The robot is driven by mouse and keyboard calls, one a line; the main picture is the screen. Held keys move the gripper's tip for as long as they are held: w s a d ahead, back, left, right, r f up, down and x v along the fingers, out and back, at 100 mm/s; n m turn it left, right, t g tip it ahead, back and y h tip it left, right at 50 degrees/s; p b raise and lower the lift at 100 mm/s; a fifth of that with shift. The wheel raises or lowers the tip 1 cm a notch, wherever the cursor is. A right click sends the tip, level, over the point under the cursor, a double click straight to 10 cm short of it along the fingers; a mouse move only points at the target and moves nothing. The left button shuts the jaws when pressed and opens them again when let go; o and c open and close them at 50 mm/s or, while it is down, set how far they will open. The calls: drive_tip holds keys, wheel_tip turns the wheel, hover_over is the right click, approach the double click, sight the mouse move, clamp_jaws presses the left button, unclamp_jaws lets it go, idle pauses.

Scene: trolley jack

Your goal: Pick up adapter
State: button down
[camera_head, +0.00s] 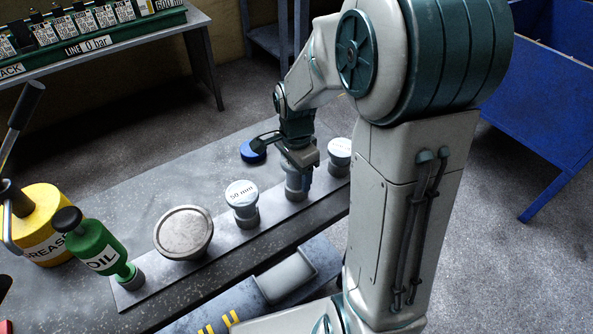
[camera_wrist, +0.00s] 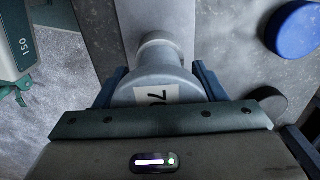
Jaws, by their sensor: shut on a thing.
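My gripper (camera_head: 299,162) is over the grey strip (camera_head: 268,222) on the bench and is shut on a grey adapter (camera_head: 294,184). In the wrist view the adapter (camera_wrist: 158,72) sits between the two blue fingers of my gripper (camera_wrist: 160,82). A white label with a partly hidden number, starting with 7, is on its top. Its lower end appears at the strip; I cannot tell whether it touches. A "50 mm" adapter (camera_head: 242,196) stands to the left, and another pale-topped adapter (camera_head: 340,150) stands to the right. A wide round-topped piece (camera_head: 183,232) is farther left.
A green oil can (camera_head: 97,248) and a yellow grease can (camera_head: 42,225) stand at the left. A blue disc (camera_head: 253,151) lies behind my gripper. A blue bin (camera_head: 550,100) is at the right. The bench (camera_head: 150,195) behind the strip is mostly clear.

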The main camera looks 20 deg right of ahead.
drive_tip(key=shift+r, duration=0.1)
drive_tip(key=shift+r, duration=0.45)
drive_tip(key=r, duration=0.3)
drive_tip(key=shift+d+r, duration=0.2)
drive_tip(key=shift+d, duration=0.05)
drive_tip(key=s+d+r, duration=0.3)
drive_tip(key=d+r, duration=0.3)
drive_tip(key=d, duration=0.4)
drive_tip(key=shift+s+d+r, duration=0.3)
drive_tip(key=shift+d, duration=0.1)
